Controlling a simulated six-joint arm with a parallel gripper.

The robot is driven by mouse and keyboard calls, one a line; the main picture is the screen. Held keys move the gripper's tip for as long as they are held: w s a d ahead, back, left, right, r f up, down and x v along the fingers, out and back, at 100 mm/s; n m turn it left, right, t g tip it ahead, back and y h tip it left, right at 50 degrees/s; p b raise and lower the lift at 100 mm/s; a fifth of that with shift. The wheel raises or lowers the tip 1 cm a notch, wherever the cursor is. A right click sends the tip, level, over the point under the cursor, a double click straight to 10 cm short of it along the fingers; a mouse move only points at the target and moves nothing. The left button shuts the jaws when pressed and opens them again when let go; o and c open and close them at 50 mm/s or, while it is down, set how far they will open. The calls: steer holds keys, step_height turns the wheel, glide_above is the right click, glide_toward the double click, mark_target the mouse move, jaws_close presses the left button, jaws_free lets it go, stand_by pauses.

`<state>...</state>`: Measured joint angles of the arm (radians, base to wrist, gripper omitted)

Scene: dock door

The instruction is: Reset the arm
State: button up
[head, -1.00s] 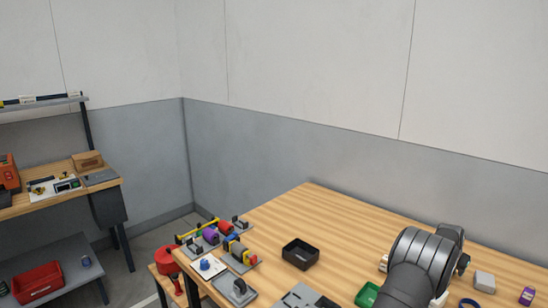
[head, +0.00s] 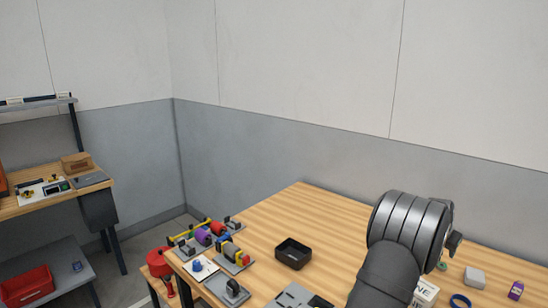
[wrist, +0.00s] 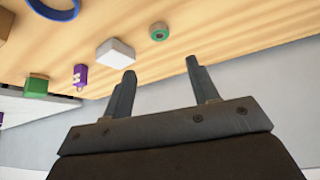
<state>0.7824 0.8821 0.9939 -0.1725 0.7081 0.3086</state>
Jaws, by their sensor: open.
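My gripper (wrist: 158,80) shows in the wrist view with its two dark fingers spread apart and nothing between them. Beyond the fingers is the wooden table top (wrist: 215,25). In the head view my dark arm rises from the bottom edge at the right, over the table (head: 310,210). The fingertips cannot be made out there.
A white block (wrist: 115,53), a green ring (wrist: 158,31), a purple bottle (wrist: 80,77) and a blue ring (wrist: 52,8) lie on the table. A black tray (head: 293,254) stands left of my arm. Several coloured parts crowd the left edge. The table's back is clear.

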mark_target(440, 267)
steer(key=x, duration=1.3)
steer(key=shift+s+a+f, duration=0.1)
steer(key=shift+s+a, duration=0.05)
steer(key=shift+a, duration=0.1)
steer(key=r, duration=0.3)
steer(key=s+r, duration=0.1)
steer(key=r, duration=0.1)
steer(key=shift+d+r, duration=0.2)
steer(key=shift+r, duration=0.05)
steer(key=s+d+r, duration=0.2)
steer(key=s+r, duration=0.4)
steer(key=s, duration=0.5)
steer(key=s+d+m+g+h, duration=0.1)
steer(key=s+d+m+g, duration=0.3)
steer(key=s, duration=1)
steer(key=s+d+m, duration=0.3)
steer(key=s+d, duration=0.3)
steer(key=s, duration=0.7)
steer(key=w+d+f, duration=0.1)
steer(key=w+f, duration=0.3)
steer(key=w, duration=0.2)
steer(key=shift+o, duration=0.5)
steer(key=shift+d, duration=0.1)
